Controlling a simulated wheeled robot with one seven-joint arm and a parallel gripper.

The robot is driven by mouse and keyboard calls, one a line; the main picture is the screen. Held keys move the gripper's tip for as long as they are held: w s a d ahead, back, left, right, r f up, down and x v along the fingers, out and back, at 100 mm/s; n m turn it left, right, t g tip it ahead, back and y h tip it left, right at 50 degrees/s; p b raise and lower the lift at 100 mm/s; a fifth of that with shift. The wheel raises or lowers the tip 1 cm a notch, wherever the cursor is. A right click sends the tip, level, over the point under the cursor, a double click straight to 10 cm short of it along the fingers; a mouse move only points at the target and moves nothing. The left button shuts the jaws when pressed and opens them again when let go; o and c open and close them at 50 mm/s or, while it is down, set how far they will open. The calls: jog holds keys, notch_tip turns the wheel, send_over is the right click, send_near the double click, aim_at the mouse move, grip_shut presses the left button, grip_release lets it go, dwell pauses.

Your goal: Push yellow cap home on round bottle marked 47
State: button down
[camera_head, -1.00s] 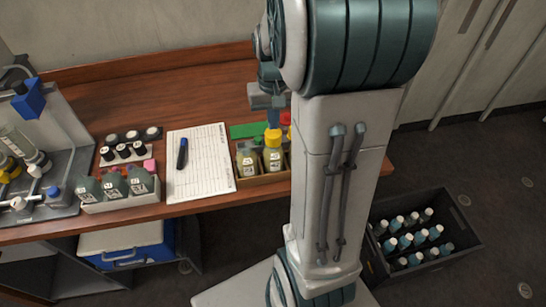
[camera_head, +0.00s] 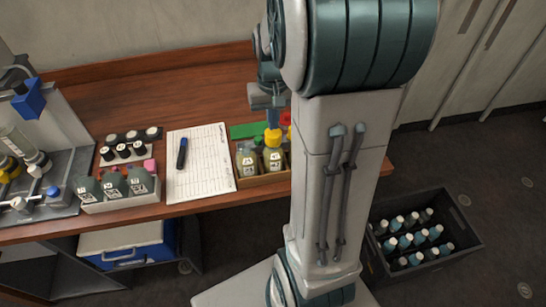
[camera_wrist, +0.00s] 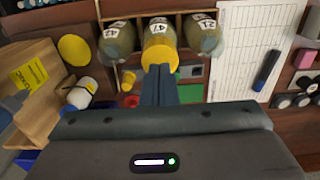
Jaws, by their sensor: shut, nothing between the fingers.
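The round bottle marked 47 (camera_wrist: 160,30) stands between two other bottles in a wooden tray; it also shows in the head view (camera_head: 273,160). The yellow cap (camera_wrist: 160,58) sits on its neck, and shows in the head view (camera_head: 272,138). I cannot tell how far down the cap is seated. My gripper (camera_wrist: 158,70) is shut and empty, with its fingertips at the cap, seemingly touching it. In the head view my gripper (camera_head: 275,122) is right above the cap, and my arm hides the tray's right part.
Uncapped-looking bottles stand at the left (camera_wrist: 115,40) and right (camera_wrist: 205,38) of bottle 47. A paper sheet (camera_head: 200,165) with a blue marker (camera_head: 182,153) lies left of the tray. A grey-bottle rack (camera_head: 120,203) is further left. A dark crate (camera_head: 470,240) stands on the floor.

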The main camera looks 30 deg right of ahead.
jog(key=shift+f+b, duration=1.15)
jog(key=shift+f, duration=0.3)
jog(key=shift+r, duration=0.1)
jog(key=shift+r+p, duration=2.75)
jog(key=shift+r, duration=0.75)
